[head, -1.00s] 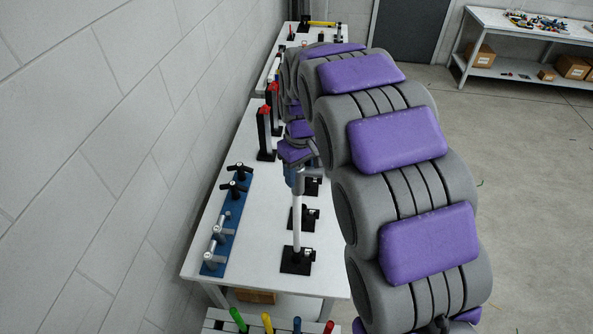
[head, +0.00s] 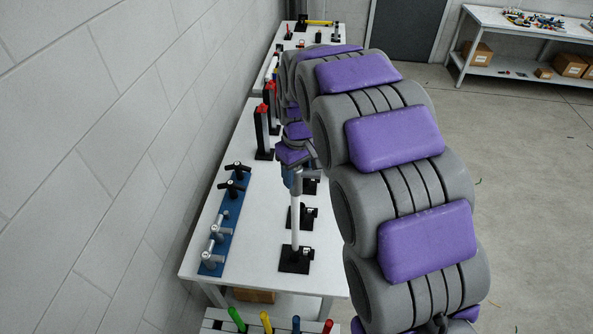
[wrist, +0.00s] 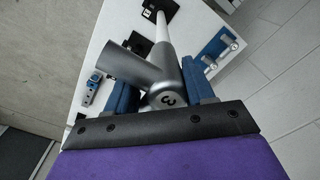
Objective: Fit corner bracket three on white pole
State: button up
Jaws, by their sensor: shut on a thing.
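My gripper (wrist: 158,82) is shut on corner bracket three (wrist: 166,72), a grey metal tube fitting with a side branch and a "3" on its end. Its blue fingers press on both sides of it. The white pole (wrist: 176,34) runs from the bracket's far end toward a black base. In the head view, my gripper (head: 293,160) is over the top of the upright white pole (head: 296,222), with the grey bracket (head: 293,181) at the pole's top. I cannot tell how far the pole sits inside the bracket.
The white table (head: 252,175) carries a blue rack (head: 228,225) with black and grey fittings at left. Black bases (head: 296,262) stand in a row at right. Black and red uprights (head: 264,125) stand farther back. Coloured handles (head: 266,322) stand in front. The grey wall borders the left.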

aim_at(297, 187)
jog(key=shift+f+b, duration=0.85)
jog(key=shift+f, duration=1.85)
jog(key=o, duration=1.3)
jog(key=shift+r, duration=0.1)
notch_tip(297, 187, up, 17)
jog(key=shift+w+f+b, duration=0.1)
jog(key=shift+w+b, duration=0.05)
jog(key=shift+b, duration=0.25)
jog(key=s+d+f+m+b, duration=0.2)
jog(key=s+d+f+b, duration=0.1)
jog(key=s+f, duration=0.5)
jog(key=s+d+f+m+g+b, duration=0.1)
jog(key=s+f+b, duration=0.5)
jog(key=s, duration=0.9)
jog(key=s+d+f+m+b, duration=0.3)
jog(key=s+d+f+b, duration=0.1)
jog(key=s+f, duration=0.6)
jog(key=shift+s+d+f+m+g, duration=0.2)
jog(key=shift+s+d+m+g, duration=0.15)
jog(key=shift+s+d, duration=0.45)
